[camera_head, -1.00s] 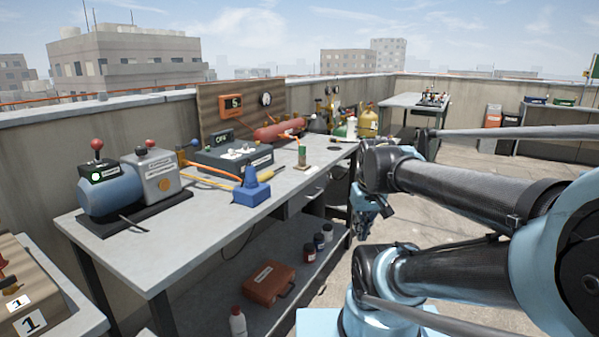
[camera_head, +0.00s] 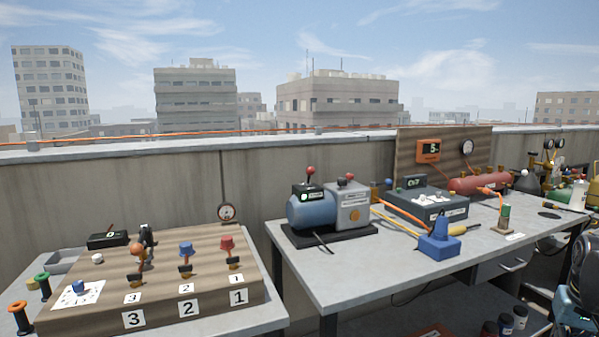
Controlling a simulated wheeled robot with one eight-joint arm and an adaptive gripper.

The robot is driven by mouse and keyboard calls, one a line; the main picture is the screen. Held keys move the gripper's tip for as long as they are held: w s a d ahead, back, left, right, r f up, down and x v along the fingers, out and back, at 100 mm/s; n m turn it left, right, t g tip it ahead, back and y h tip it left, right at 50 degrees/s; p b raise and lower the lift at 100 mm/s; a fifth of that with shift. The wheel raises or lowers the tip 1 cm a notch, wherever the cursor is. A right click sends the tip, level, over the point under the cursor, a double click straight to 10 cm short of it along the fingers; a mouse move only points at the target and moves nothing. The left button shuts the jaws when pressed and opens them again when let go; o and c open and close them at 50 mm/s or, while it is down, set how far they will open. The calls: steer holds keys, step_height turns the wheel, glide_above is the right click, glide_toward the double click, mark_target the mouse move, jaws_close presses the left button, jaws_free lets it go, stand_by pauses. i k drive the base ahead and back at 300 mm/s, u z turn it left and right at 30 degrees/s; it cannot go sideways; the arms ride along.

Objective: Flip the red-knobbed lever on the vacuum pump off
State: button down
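The vacuum pump (camera_head: 318,215) stands on a black base at the left end of the grey workbench. It has a blue motor cylinder on the left and a grey box on the right. The lever with the red knob (camera_head: 311,171) stands up from the black switch box on top of the blue cylinder. A small green light shows on that switch box. Part of my arm shows at the right edge, but my gripper is outside the view.
The workbench (camera_head: 320,282) also holds a blue block-like tool (camera_head: 439,240), a grey control box (camera_head: 427,203) and a red cylinder (camera_head: 478,184). Left of it, a table carries a numbered wooden board (camera_head: 205,247). A parapet wall (camera_head: 120,205) runs behind.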

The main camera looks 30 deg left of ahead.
mark_target(309, 170)
steer(key=u, duration=1.75)
steer(key=k, duration=1.35)
steer(key=z, duration=0.3)
steer(key=i, duration=0.85)
steer(key=z, duration=0.15)
